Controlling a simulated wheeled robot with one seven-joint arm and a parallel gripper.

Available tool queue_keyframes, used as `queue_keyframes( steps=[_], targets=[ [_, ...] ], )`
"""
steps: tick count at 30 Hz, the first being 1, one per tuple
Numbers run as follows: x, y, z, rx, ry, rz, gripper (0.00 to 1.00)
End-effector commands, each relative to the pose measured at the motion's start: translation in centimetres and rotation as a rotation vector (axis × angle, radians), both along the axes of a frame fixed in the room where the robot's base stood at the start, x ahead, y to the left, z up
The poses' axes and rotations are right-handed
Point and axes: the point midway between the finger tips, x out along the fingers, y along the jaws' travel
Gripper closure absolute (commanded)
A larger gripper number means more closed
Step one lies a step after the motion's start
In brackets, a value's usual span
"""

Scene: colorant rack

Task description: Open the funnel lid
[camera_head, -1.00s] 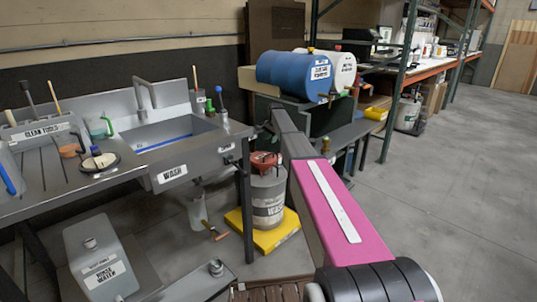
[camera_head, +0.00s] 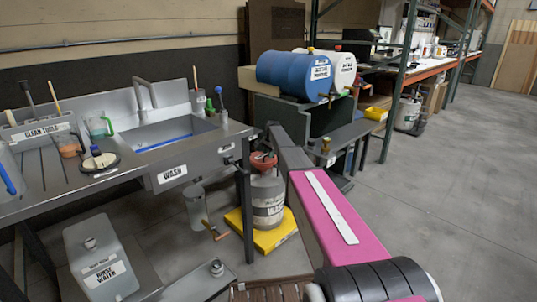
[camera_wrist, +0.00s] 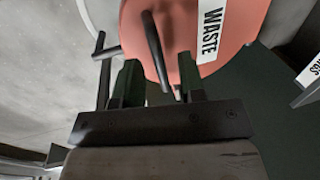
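The red funnel (camera_head: 262,163) sits on top of a grey waste container (camera_head: 268,202) beside the sink bench. In the wrist view, its red round top (camera_wrist: 208,28) fills the upper middle and carries a white WASTE label (camera_wrist: 210,32). A dark bar-like handle (camera_wrist: 153,48) stands out from the red surface. My gripper (camera_wrist: 155,84) is open, with one finger on each side of the lower end of this handle. I cannot tell whether either finger touches it. In the head view, my gripper cannot be made out clearly.
The container stands on a yellow base (camera_head: 272,238). The steel sink bench (camera_head: 175,150) with its leg is close on the left. A dark rack (camera_head: 320,122) holding a blue drum (camera_head: 292,74) stands behind. Open grey floor (camera_head: 445,180) lies to the right.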

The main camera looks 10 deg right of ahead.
Motion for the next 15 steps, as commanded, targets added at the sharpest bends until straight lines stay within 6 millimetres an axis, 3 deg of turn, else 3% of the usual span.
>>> queue_keyframes(
  steps=[1,4,15],
  targets=[
    [0.00,0.00,0.01,0.000,0.000,0.000,0.70],
    [-0.02,0.00,0.03,0.000,0.000,0.000,1.00],
    [0.31,0.15,0.53,-0.018,0.024,0.000,1.00]
  ],
)
